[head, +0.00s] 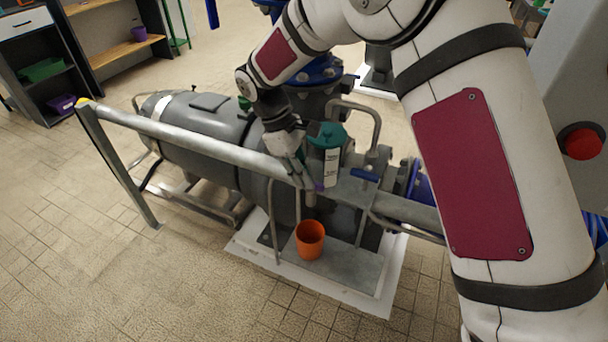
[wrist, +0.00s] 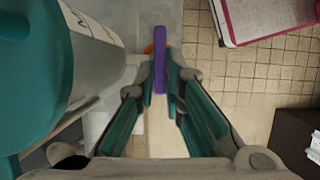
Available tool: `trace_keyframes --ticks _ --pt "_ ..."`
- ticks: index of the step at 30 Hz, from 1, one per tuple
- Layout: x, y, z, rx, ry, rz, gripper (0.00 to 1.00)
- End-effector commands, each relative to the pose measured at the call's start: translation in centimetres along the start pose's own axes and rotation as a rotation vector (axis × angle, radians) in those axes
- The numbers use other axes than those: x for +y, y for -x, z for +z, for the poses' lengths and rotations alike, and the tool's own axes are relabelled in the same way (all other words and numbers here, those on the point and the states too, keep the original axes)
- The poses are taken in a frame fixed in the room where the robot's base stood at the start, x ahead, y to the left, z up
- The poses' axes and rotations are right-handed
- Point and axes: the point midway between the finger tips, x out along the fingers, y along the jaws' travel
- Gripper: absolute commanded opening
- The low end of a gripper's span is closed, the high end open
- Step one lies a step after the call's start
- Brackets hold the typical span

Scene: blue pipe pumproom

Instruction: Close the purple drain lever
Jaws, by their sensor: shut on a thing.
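The purple drain lever (wrist: 160,62) stands between my fingertips in the wrist view, its long side running away from me. My gripper (wrist: 161,84) is shut on it, with a finger on each side. In the head view my gripper (head: 304,178) reaches down beside the teal-capped container, and only a small bit of the purple lever (head: 319,186) shows there. The drain outlet under the lever is mostly hidden. I cannot tell the lever's exact angle.
A grey railing (head: 190,136) runs close in front of my gripper. A teal-capped container (head: 327,160) stands just right of it. A blue handle (head: 364,175) is further right. An orange cup (head: 310,240) stands below on the plinth. The tiled floor at lower left is clear.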

Motion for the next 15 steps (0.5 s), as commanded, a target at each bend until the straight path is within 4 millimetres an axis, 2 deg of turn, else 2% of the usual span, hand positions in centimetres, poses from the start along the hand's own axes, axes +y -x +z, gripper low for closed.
trace_keyframes --ticks 1,2,4,15 --pt "-0.03 -0.03 -0.09 0.002 0.001 0.000 0.00" --pt "-0.03 -0.03 -0.08 0.002 0.001 0.000 0.12" --pt "-0.03 -0.03 -0.08 0.002 0.001 0.000 0.28" --pt "0.01 0.26 -0.04 0.001 0.001 0.001 0.30"
